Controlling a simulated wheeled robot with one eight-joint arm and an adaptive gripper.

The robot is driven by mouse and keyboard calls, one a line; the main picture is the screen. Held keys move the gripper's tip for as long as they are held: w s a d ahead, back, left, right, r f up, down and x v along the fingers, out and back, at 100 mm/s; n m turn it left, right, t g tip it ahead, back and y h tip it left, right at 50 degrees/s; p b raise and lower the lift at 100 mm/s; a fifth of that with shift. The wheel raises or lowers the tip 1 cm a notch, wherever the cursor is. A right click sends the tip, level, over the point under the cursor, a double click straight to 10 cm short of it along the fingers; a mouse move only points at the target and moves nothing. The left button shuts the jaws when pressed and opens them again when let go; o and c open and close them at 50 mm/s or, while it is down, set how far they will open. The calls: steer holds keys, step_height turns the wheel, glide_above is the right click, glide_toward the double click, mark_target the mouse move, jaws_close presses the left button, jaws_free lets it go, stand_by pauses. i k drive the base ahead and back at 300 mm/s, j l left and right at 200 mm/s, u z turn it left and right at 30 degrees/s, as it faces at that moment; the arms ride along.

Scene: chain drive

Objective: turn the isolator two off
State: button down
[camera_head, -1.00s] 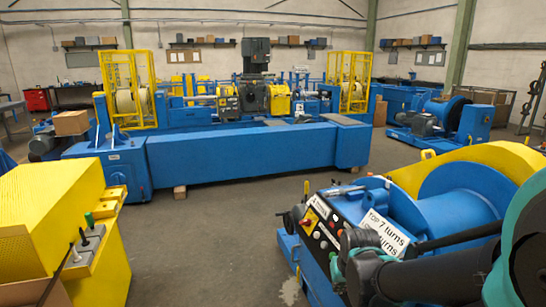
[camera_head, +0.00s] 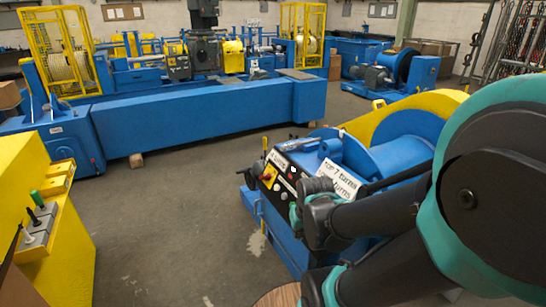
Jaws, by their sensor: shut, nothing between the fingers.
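A red and yellow rotary switch (camera_head: 268,174), which looks like an isolator, sits on the black control panel (camera_head: 283,181) of the blue winch machine. I cannot read a number by it or tell which way its handle points. My dark grey and teal arm fills the right side and crosses in front of the winch. Its near joints cover the right end of the panel and part of the machine's side. My gripper's fingers do not show.
The winch has a blue drum (camera_head: 395,160) and a white sign (camera_head: 340,181). A yellow cabinet with a lever box (camera_head: 42,215) stands at the left. A long blue machine (camera_head: 200,118) lies behind. Grey floor (camera_head: 165,215) between them is clear.

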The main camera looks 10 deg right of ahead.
mark_target(267, 176)
steer(key=i+j, duration=0.1)
steer(key=j, duration=0.35)
steer(key=i+j, duration=0.15)
steer(key=j, duration=0.35)
steer(key=i+j, duration=0.1)
steer(key=j, duration=0.35)
steer(key=z, duration=0.05)
